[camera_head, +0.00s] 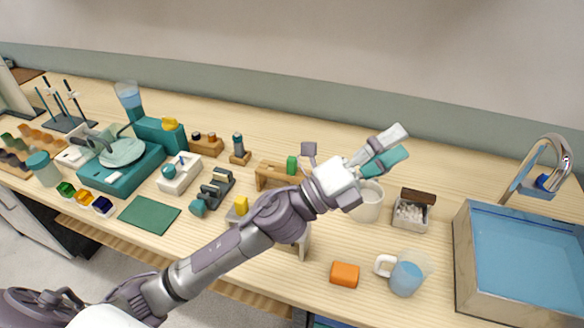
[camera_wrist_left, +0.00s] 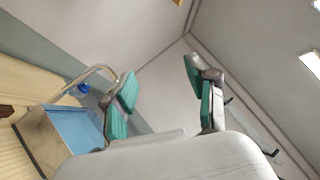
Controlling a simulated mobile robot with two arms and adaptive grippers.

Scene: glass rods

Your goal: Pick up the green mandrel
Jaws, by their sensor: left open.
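A short green cylinder (camera_head: 291,165), which looks like the green mandrel, stands upright at the right end of a small wooden stand (camera_head: 262,178) in the middle of the table. My left gripper (camera_head: 394,145) is raised above the table, to the right of the green cylinder and apart from it. Its fingers are spread and empty, pointing up and right in the head view. The left wrist view shows the open fingers (camera_wrist_left: 160,85) against the wall and ceiling; the green cylinder is not seen there. My left arm hides part of the table in front of the stand. My right gripper is not seen.
A white mug (camera_head: 369,203) stands below the left gripper, beside a tray of white pieces (camera_head: 409,214). A sink (camera_head: 465,250) is at right. Several tools crowd the left.

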